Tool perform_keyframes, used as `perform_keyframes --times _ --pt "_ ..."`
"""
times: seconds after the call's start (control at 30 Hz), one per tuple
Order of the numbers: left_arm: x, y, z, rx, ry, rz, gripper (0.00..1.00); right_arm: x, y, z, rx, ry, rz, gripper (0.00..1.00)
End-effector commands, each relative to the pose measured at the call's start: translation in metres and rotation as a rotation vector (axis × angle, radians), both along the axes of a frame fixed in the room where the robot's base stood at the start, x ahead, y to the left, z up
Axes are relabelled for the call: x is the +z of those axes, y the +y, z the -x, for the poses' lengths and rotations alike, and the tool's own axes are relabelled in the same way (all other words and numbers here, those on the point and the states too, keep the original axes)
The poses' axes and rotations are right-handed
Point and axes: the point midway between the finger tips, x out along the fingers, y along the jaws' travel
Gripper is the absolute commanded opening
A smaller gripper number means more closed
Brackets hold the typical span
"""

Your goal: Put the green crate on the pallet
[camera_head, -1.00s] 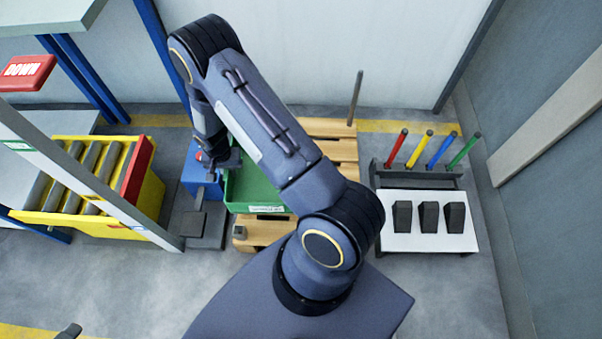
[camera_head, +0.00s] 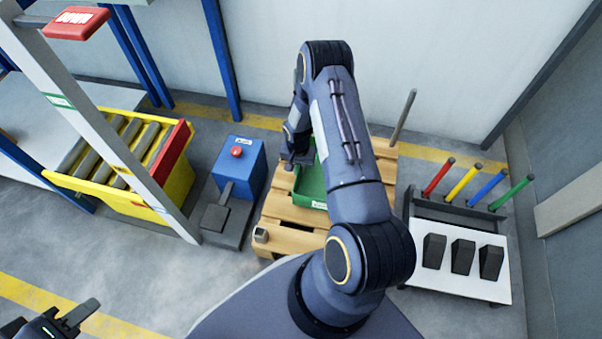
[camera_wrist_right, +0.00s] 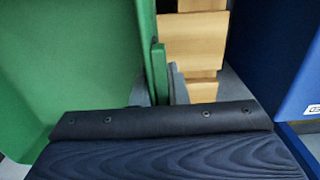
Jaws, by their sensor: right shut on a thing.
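The green crate (camera_head: 311,190) is over the wooden pallet (camera_head: 285,207) in the head view, partly hidden behind my right arm. I cannot tell whether it rests on the boards or hangs just above them. My right gripper (camera_head: 297,158) is at the crate's left side, shut on its wall. The right wrist view shows the crate (camera_wrist_right: 70,70) filling the left, with its green edge (camera_wrist_right: 158,75) at the fingers and pallet boards (camera_wrist_right: 195,45) beyond. My left gripper (camera_head: 62,318) is at the lower left corner, away from the crate, partly cut off; its opening is unclear.
A blue box with a red button (camera_head: 238,168) stands left of the pallet; it fills the right of the wrist view. A post (camera_head: 404,115) rises at the pallet's back right. A white rack (camera_head: 425,285) with coloured handles stands right. A yellow roller conveyor (camera_head: 178,178) stands left.

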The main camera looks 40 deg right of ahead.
Motion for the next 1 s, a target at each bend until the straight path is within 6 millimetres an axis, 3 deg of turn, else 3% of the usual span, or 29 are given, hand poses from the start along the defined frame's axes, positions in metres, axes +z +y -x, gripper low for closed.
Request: perform_keyframes --times 0.1,0.27,0.67,0.7,0.8,1.0 --pt "-0.007 0.000 0.000 0.000 0.000 0.000 0.36 -0.013 -0.010 0.002 -0.003 0.002 0.001 0.00" --pt "-0.023 0.000 0.000 0.000 0.000 0.000 0.36 -0.039 -0.007 0.001 -0.001 0.001 0.000 0.00" --pt "-0.026 0.000 0.000 0.000 0.000 0.000 0.36 -0.043 -0.007 0.001 0.000 0.001 0.001 0.00" --pt "-0.024 0.000 0.000 0.000 0.000 0.000 0.36 -0.041 -0.007 0.001 -0.001 0.001 0.001 0.19" --pt "-0.024 0.000 0.000 0.000 0.000 0.000 0.36 -0.041 -0.007 0.001 -0.001 0.001 0.001 0.32" --pt "-0.024 0.000 0.000 0.000 0.000 0.000 0.36 -0.041 -0.007 0.001 -0.001 0.001 0.001 0.35"
